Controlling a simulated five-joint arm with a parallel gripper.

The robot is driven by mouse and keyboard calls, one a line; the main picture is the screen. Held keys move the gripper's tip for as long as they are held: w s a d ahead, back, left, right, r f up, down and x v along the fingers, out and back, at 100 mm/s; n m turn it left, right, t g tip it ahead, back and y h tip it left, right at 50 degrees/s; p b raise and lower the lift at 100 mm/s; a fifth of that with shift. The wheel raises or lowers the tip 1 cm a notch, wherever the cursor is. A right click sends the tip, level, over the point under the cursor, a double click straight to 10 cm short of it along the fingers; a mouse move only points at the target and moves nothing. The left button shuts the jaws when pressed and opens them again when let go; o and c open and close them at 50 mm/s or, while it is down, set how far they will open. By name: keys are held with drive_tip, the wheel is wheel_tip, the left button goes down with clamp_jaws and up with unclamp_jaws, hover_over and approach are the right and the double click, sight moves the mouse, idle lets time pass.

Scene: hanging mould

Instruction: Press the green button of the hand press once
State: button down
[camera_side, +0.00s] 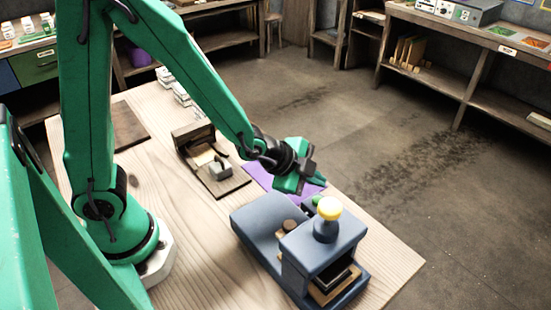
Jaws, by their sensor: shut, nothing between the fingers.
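The blue-grey hand press (318,252) stands near the front right corner of the wooden table. A yellow round knob (329,208) sits on a dark post on its top. A small green patch (314,201) shows just behind and left of the knob. It may be the green button, but it is mostly hidden. My gripper (308,184) has green fingers and is shut and empty. In the picture it is just above and left of the knob, over or behind the press's far side. I see no clear contact with the press; its exact height is hard to tell.
A purple sheet (258,175) lies under my gripper. A dark board with a small grey block and wooden frame (213,160) lies left of it. Small white items (176,90) stand farther back. A brown round piece (290,226) is on the press's left side. The table's front left is clear.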

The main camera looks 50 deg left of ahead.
sight(313, 200)
drive_tip(key=shift+f, duration=1.35)
drive_tip(key=shift+d+f, duration=0.1)
drive_tip(key=shift+f, duration=0.85)
idle(2.4)
drive_tip(key=shift+r, duration=0.15)
drive_tip(key=shift+s+r, duration=0.1)
drive_tip(key=shift+r, duration=0.7)
drive_tip(key=shift+r, duration=0.1)
drive_tip(key=shift+r, duration=2.4)
